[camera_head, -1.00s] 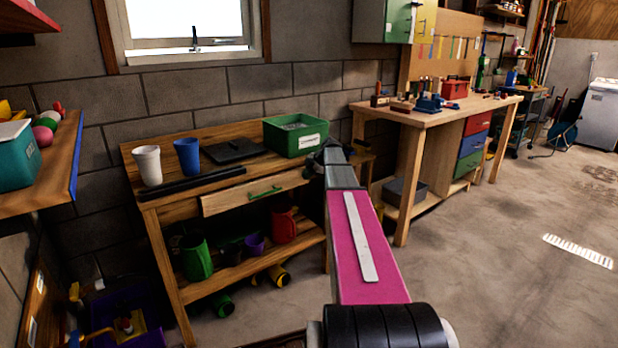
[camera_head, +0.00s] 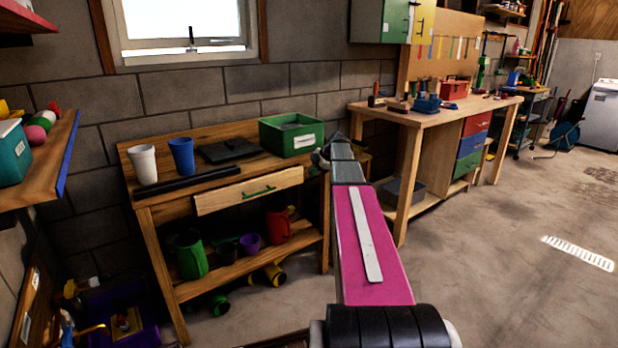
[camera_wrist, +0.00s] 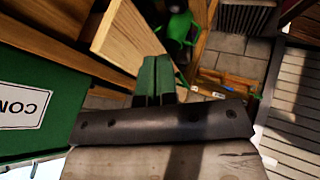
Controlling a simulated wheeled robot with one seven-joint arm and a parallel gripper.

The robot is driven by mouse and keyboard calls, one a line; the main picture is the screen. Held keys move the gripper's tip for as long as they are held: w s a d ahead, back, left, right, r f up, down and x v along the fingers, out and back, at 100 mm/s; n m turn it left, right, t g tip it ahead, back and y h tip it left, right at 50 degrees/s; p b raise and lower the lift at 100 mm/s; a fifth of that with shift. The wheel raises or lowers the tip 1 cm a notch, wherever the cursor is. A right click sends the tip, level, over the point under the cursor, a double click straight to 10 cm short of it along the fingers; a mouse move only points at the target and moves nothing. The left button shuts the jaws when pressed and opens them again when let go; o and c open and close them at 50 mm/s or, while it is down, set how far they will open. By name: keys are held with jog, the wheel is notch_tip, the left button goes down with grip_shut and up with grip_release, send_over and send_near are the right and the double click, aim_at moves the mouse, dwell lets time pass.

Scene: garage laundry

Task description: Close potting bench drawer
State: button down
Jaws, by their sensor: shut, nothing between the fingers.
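The potting bench (camera_head: 160,212) stands against the block wall at left. Its drawer (camera_head: 222,199) has a pale wooden front with a green handle (camera_head: 259,191). The drawer front stands out from the bench's front, so it looks partly open; how far is hard to tell. My gripper (camera_head: 321,158) is at the right of the drawer front. In the wrist view its green fingers (camera_wrist: 153,68) are together and empty, close beside the front; contact cannot be told.
A green labelled bin (camera_head: 291,136), a white cup (camera_head: 143,164), a blue cup (camera_head: 181,157) and a black tray (camera_head: 229,150) sit on the bench top. Pots and jugs stand on its lower shelf. A workbench (camera_head: 408,175) is at right.

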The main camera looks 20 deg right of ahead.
aim_at(269, 186)
jog(key=v, duration=0.5)
jog(key=s+a+f, duration=0.1)
jog(key=s+a, duration=0.9)
jog(key=a, duration=0.3)
jog(key=w+a+f, duration=0.6)
jog(key=w+f, duration=0.1)
jog(key=shift+w+a+y, duration=0.15)
jog(key=shift+w+y, duration=0.1)
jog(key=shift+y, duration=0.05)
jog(key=shift+w, duration=0.1)
jog(key=shift+w+a, duration=0.25)
jog(key=shift+w, duration=0.45)
jog(key=shift+w+a, duration=0.25)
jog(key=shift+w, duration=0.5)
jog(key=shift+w+a, duration=0.25)
jog(key=shift+w, duration=0.45)
